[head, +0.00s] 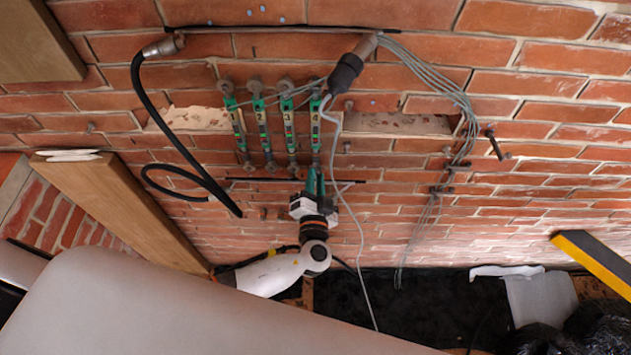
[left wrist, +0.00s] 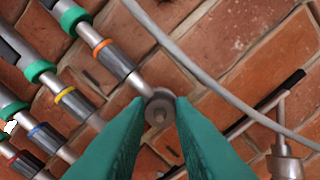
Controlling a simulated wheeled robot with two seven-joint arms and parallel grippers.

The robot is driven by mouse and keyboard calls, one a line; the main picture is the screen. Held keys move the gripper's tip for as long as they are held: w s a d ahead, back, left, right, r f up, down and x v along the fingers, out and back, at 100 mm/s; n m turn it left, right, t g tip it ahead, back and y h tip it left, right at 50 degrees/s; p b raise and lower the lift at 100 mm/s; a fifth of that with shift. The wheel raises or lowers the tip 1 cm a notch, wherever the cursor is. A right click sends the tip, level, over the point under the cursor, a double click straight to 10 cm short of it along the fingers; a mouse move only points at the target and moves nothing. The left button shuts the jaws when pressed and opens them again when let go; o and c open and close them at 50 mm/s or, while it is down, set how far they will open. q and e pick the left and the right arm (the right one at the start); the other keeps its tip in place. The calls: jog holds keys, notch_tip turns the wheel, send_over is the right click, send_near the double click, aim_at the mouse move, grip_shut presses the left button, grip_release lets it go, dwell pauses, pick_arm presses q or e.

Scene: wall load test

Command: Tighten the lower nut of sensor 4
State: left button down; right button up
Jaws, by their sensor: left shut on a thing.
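Sensor 4 (head: 316,125) is the rightmost of the green numbered sensors on the brick wall. In the left wrist view it is the rod with green and orange rings (left wrist: 112,58). Its lower nut (left wrist: 160,108) is a round grey metal piece at the rod's end. My left gripper (head: 315,170) reaches up from below to the lower end of sensor 4. Its teal fingers (left wrist: 166,104) are shut on the lower nut, one on each side. In the head view the fingers hide the nut. My right gripper is not in view.
Sensors 1, 2 and 3 (head: 289,124) hang close to the left. A thin grey cable (head: 347,205) runs down just right of my gripper. A thick black cable (head: 165,130) loops at the left. A wooden beam (head: 120,210) stands lower left.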

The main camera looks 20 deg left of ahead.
pick_arm(q)
jog(key=n+p, duration=0.3)
jog(key=n, duration=0.6)
jog(key=n+p, duration=0.3)
jog(key=n, duration=0.7)
jog(key=n+p, duration=0.3)
jog(key=n, duration=0.7)
jog(key=shift+s+a+f, duration=0.1)
jog(key=shift+s+f, duration=0.1)
jog(key=shift+f, duration=0.15)
dwell(0.9)
jog(key=shift+p, duration=0.3)
dwell(0.3)
jog(key=c, duration=1.3)
grip_release()
jog(key=shift+o, duration=0.2)
jog(key=shift+r, duration=0.2)
